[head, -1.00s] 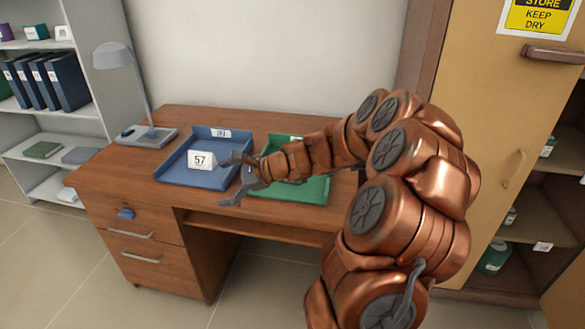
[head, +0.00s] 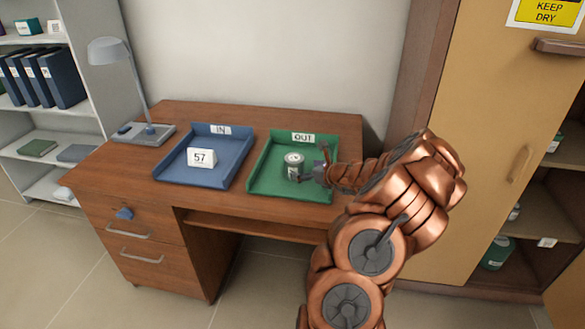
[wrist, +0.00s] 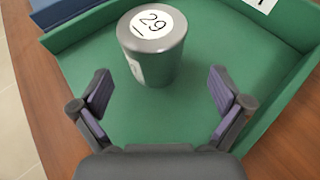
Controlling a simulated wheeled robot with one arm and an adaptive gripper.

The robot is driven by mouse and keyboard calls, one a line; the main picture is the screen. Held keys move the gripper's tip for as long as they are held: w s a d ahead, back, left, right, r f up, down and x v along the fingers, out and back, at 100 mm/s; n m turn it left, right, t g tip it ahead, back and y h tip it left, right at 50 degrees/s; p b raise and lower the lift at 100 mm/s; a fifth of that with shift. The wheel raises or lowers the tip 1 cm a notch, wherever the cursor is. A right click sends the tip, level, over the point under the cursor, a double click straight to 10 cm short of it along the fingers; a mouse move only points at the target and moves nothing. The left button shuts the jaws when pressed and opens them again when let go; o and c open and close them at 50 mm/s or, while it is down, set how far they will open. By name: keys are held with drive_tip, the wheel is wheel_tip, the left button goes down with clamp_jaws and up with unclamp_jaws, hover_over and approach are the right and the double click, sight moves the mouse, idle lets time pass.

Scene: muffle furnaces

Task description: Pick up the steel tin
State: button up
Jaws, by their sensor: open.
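The steel tin (head: 293,163) stands upright in the green OUT tray (head: 265,180). In the wrist view the tin (wrist: 153,60) is a grey cylinder with a round white label reading 29 on its lid, and part of a pale label on its side. My gripper (head: 308,176) is just right of the tin in the head view. In the wrist view my gripper (wrist: 160,95) is open, its two fingers spread wide and empty. The tin stands ahead of the fingertips, a little left of the middle between them.
The blue IN tray (head: 217,176) beside it holds a white block marked 57 (head: 201,158). A grey lamp (head: 112,55) stands at the desk's back left. The green tray's raised walls (wrist: 285,95) flank the gripper. An open cupboard (head: 470,110) stands at right.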

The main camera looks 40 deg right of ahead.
sight(301, 170)
drive_tip(key=x, duration=0.3)
drive_tip(key=shift+w+a, duration=0.15)
drive_tip(key=shift+a, duration=0.2)
drive_tip(key=shift+p+x, duration=0.35)
drive_tip(key=shift+x, duration=0.6)
drive_tip(key=c, duration=1.4)
